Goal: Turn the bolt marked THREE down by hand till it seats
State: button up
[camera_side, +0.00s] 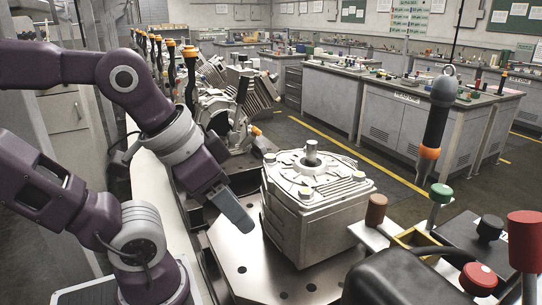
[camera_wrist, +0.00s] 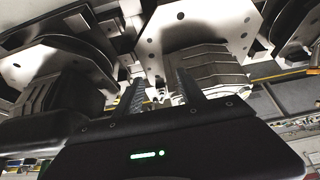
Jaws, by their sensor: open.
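A grey cast housing (camera_side: 318,215) stands on a flat metal plate (camera_side: 262,268) in the side view. Its top cover carries a central upright shaft (camera_side: 312,151).
Another machine unit (camera_side: 235,108) stands behind, with black-and-orange hanging tools (camera_side: 190,72) beside it. A black tool with an orange collar (camera_side: 436,120) hangs at right.

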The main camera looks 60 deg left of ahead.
notch_tip(320, 180, up, 4)
jog(key=n+g, duration=0.6)
jog(key=n, duration=1.1)
send_over(270, 156)
jog(key=shift+a+r, duration=0.1)
notch_tip(270, 156, down, 6)
jog(key=shift+r, duration=0.1)
jog(key=shift+f, duration=0.45)
grip_shut()
